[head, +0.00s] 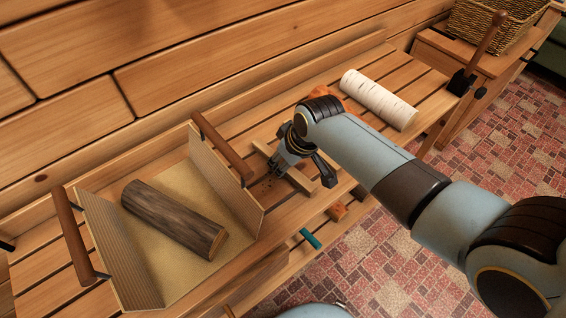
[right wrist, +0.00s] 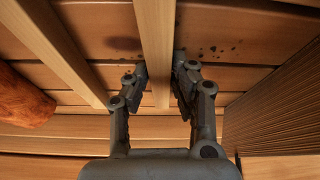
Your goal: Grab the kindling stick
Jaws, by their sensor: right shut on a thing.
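The kindling stick (right wrist: 155,40) is a pale, straight, square-edged piece of wood. In the right wrist view it runs up the middle, between the two fingers of my right gripper (right wrist: 160,75), which is shut on it. In the head view my right gripper (head: 278,172) points down at the slatted bench, and part of the stick (head: 301,181) shows beside it. The gripper hides the stick's middle. I cannot tell whether the stick is clear of the slats. My left gripper is not in view.
A log carrier (head: 250,212) holding a dark log (head: 173,218) stands left of the gripper. A white birch log (head: 379,99) lies at the right on the bench (head: 290,100). Another pale stick (right wrist: 62,50) and an orange-brown piece (right wrist: 22,95) lie left in the wrist view.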

